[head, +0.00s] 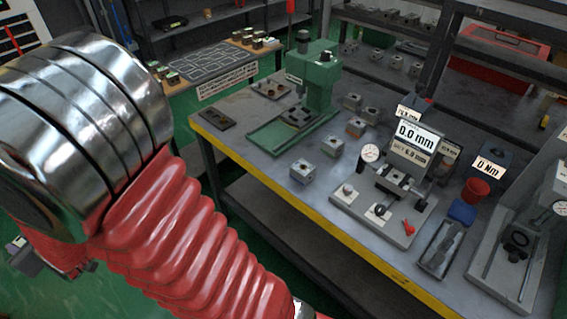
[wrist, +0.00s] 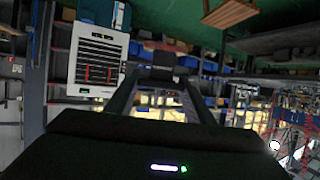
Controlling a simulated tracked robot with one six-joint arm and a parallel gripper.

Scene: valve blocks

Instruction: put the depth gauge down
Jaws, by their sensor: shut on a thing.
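My gripper (wrist: 155,84) shows in the wrist view as a dark body with two dark fingers reaching up the picture. The fingers are shut on a small dark thing, the depth gauge (wrist: 155,73), at their tips. It is dim, and its shape and markings cannot be made out. The gripper and the held gauge are not clear in the head view, where my arm covers the left side. The workbench (head: 255,135) stands to the right of my arm, with a yellow front edge.
A green press (head: 317,75) stands at the bench's back left. Several metal blocks (head: 303,170) sit in the middle. A fixture with a dial and a "0.0 mm" display (head: 418,134), a red cup (head: 475,190) and a grey tray (head: 440,248) crowd the right. Bare bench top shows at front left.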

